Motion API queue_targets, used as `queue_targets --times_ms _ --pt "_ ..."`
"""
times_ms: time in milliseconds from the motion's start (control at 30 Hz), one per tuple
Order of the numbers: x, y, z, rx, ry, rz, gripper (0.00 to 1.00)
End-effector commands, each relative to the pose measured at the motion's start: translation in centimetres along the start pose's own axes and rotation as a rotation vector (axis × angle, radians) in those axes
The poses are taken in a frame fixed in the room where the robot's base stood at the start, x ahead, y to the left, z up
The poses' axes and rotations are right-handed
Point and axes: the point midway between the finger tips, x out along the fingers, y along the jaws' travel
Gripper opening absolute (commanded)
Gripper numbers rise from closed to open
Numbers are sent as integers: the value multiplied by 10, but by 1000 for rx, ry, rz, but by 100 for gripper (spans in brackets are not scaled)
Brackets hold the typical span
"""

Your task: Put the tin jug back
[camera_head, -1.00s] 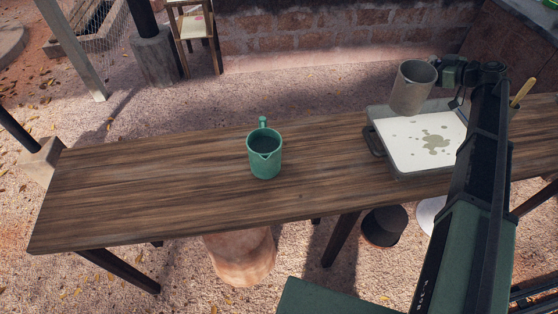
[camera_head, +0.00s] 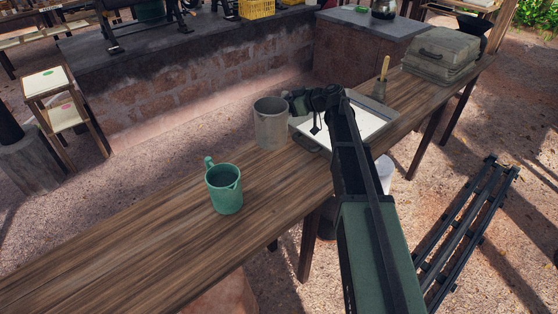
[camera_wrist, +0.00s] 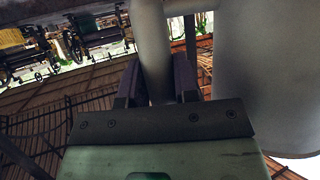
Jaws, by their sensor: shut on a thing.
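The grey tin jug (camera_head: 271,124) is upright at the far side of the wooden table, beside the tray's left end. My gripper (camera_head: 292,101) is at its right side. In the wrist view my gripper (camera_wrist: 155,85) has its two dark fingers closed around the jug's upright handle (camera_wrist: 152,45). The jug's body (camera_wrist: 268,70) fills the right of that view. I cannot tell for sure whether the jug's base touches the table or hangs above it.
A green jug (camera_head: 224,188) stands on the wooden table (camera_head: 150,240), left of the tin jug. The white tray (camera_head: 372,122) lies partly behind my arm. A brush in a small pot (camera_head: 380,88) and a grey case (camera_head: 441,52) are farther right. The table's left part is clear.

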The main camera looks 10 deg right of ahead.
Motion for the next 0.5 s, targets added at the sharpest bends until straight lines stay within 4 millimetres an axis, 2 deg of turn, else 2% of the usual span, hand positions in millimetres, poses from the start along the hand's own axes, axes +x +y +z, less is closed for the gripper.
queue_targets --times_ms 33,233,333,500 --pt "14 0 34 0 0 0 0" --pt "40 1 94 0 0 0 0" --pt "47 1 110 0 0 0 0" --pt "46 1 108 0 0 0 0"
